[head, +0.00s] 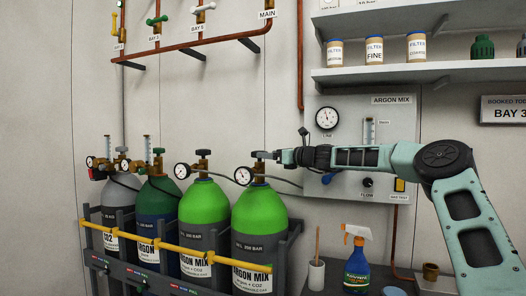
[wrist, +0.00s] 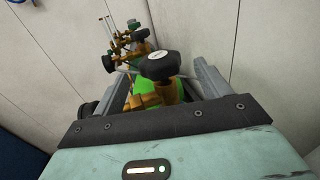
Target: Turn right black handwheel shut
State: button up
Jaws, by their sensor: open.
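The right black handwheel (wrist: 160,66) sits on a brass valve (wrist: 168,92) on top of the right green argon mix cylinder (head: 259,213). In the wrist view the handwheel lies between and just beyond the tips of my open gripper (wrist: 161,73), with a gap visible at the fingers. In the head view my gripper (head: 266,155) reaches in from the right at handwheel height and largely hides the wheel. Contact between fingers and wheel cannot be told.
A second green cylinder (head: 205,210) with its own black handwheel (head: 203,153) stands just left. A dial gauge (head: 243,176) sits by the right valve. A yellow bar (head: 175,247) crosses the cylinder fronts. A gas panel (head: 345,120) is on the wall behind my arm.

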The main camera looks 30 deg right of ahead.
jog(key=shift+p+x, duration=0.55)
jog(key=shift+x, duration=1.4)
jog(key=c, duration=1)
jog(key=shift+a+f+h+b, duration=0.15)
jog(key=shift+h+b, duration=0.15)
jog(key=shift+b, duration=0.35)
